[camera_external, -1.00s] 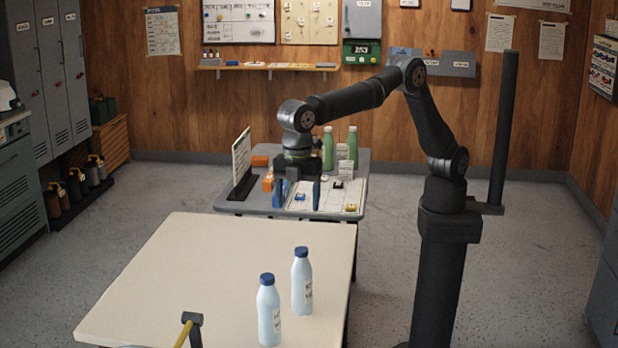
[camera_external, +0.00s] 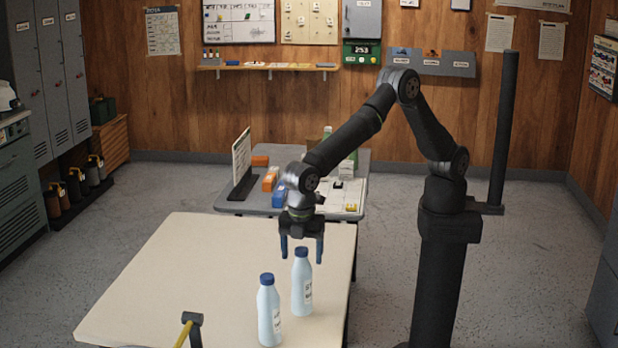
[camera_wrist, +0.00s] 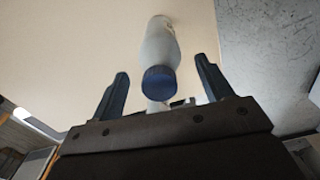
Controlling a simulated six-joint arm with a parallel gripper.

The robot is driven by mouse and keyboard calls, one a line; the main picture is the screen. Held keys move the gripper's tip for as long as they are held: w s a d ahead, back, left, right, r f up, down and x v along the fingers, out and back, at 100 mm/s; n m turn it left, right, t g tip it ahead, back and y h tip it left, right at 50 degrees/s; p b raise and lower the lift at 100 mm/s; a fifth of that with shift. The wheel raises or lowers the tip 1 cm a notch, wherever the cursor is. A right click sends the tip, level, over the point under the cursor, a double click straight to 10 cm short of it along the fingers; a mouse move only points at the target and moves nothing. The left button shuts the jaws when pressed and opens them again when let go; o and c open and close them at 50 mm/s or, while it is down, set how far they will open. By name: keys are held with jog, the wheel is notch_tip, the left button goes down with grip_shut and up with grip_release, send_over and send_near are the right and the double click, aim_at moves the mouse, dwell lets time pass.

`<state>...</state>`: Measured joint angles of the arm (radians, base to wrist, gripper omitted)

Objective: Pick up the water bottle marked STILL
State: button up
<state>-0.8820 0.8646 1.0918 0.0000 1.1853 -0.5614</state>
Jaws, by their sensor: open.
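Two pale blue bottles with dark blue caps stand upright on the cream table (camera_external: 180,270). The rear bottle (camera_external: 302,290) is a little right of and behind the front bottle (camera_external: 269,315). Both have white labels, but the print is too small to read. My gripper (camera_external: 302,258) is open and empty, pointing down just above the rear bottle, its fingers on either side of the cap in this view. In the wrist view, a dark blue cap (camera_wrist: 160,82) shows between the open fingers (camera_wrist: 163,85), with a pale bottle body (camera_wrist: 160,45) beyond it. I cannot tell which bottle that is.
A yellow-handled hammer (camera_external: 190,325) is at the front edge of the cream table. Behind is a grey table (camera_external: 228,205) with a standing sign (camera_external: 241,158), boxes and bottles, partly hidden by my arm. The left of the cream table is clear.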

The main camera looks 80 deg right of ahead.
jog(key=shift+f, duration=0.85)
grip_shut()
jog(key=shift+r, duration=0.1)
jog(key=shift+r, duration=0.15)
